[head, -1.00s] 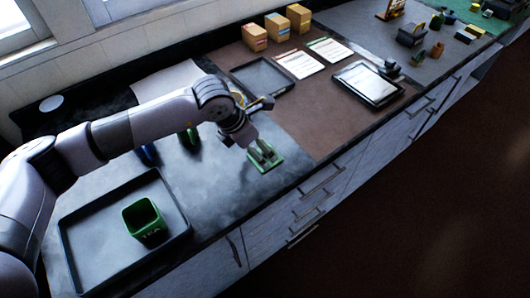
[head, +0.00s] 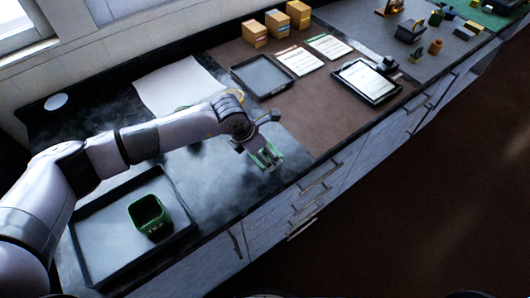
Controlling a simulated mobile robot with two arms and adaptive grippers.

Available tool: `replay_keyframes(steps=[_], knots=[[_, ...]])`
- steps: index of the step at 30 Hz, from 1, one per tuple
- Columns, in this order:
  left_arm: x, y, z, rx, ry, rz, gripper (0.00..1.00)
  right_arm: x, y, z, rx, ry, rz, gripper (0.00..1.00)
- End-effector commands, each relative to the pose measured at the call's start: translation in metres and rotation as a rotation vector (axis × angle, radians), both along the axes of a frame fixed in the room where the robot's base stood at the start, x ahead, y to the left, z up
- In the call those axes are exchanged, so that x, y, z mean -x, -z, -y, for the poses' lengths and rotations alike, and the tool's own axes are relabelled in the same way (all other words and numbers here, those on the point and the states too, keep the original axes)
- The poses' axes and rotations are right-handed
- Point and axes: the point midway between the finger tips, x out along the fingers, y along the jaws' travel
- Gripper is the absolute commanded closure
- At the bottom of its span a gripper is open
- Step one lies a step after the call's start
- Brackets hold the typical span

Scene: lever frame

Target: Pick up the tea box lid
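The tea box lid (head: 274,152) is a small green piece at the fingertips of my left gripper (head: 266,158), over the front right part of the dark counter section. The grey fingers cover much of it. I cannot tell whether they are closed on it or whether it touches the counter. The green tea box (head: 151,216), open at the top with pale lettering on its side, stands in a dark tray (head: 92,245) at the lower left. My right gripper is out of view.
A white sheet (head: 178,84) lies behind my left arm. Another dark tray (head: 262,75), two printed sheets, a tablet (head: 367,82) and several yellow-orange boxes (head: 276,23) are further right. The counter between the tea box tray and my gripper looks clear.

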Motion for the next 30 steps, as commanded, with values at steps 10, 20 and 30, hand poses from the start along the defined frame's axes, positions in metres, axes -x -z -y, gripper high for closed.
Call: replay_keyframes(steps=[10, 20, 30], knots=[[0.0, 0.0, 0.0, 0.0, 0.0, 0.0, 0.47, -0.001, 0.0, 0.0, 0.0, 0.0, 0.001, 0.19], [0.0, -0.001, 0.0, -0.001, 0.0, 0.001, 0.64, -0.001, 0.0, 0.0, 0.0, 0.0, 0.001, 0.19], [-0.001, -0.011, 0.0, 0.001, 0.0, 0.004, 0.64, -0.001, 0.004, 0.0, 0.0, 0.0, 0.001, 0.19]])
